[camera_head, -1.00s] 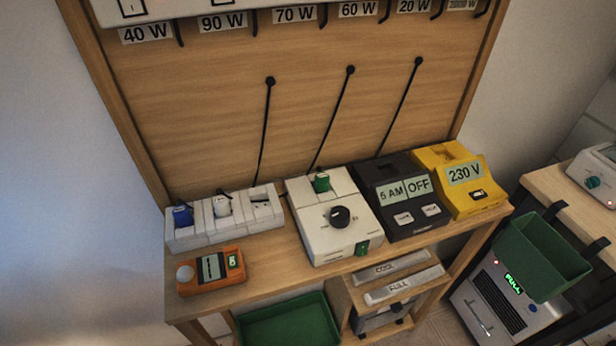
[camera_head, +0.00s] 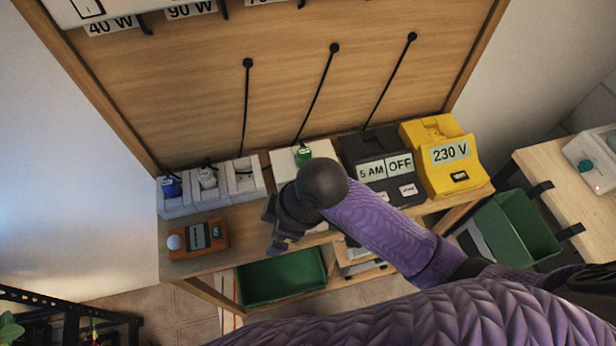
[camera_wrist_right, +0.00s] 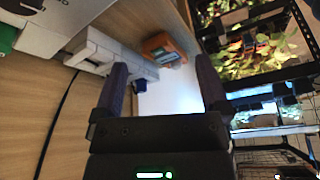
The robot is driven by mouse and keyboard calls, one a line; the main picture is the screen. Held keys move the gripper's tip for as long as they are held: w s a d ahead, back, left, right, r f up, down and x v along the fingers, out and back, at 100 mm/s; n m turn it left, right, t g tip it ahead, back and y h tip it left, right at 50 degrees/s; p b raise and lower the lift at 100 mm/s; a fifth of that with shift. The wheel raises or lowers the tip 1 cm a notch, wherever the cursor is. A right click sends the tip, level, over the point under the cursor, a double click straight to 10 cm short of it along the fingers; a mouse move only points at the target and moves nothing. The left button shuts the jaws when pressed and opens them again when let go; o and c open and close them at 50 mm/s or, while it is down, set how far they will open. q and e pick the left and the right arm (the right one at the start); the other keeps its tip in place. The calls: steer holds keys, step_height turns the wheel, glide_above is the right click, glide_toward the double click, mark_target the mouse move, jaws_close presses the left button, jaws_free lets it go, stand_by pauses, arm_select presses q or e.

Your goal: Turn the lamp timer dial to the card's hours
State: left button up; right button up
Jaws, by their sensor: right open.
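The white timer box (camera_head: 288,160) with a green plug on top stands mid-bench in the head view. Its dial is hidden behind my right arm and gripper. My right gripper (camera_head: 277,240) is in front of this box, its fingers small and partly hidden there. In the right wrist view its two fingers (camera_wrist_right: 163,85) are wide apart with nothing held between them. Part of a white box (camera_wrist_right: 48,28) shows at that view's upper left, apart from the fingers. I cannot make out a card with hours. My left gripper is not in view.
Left of the white box are a white socket strip (camera_head: 245,185) and an orange meter (camera_head: 212,240). Right of it are a black "5 AM / OFF" box (camera_head: 372,150) and a yellow "230 V" box (camera_head: 440,160). A green tray (camera_head: 283,282) sits below.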

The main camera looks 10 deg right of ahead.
steer(key=w+d+r+n+g+h, duration=0.25)
steer(key=w+d+n+h, duration=0.2)
steer(key=w+d, duration=0.5)
steer(key=shift+n+t, duration=0.25)
steer(key=f, duration=0.3)
steer(key=f+b, duration=0.1)
steer(key=f, duration=0.2)
steer(key=f+b, duration=0.1)
steer(key=f, duration=0.2)
steer(key=shift+s+a+f, duration=0.2)
steer(key=shift+a+f, duration=0.1)
steer(key=shift+c, duration=0.4)
steer(key=shift+r, duration=0.1)
steer(key=c, duration=1.2)
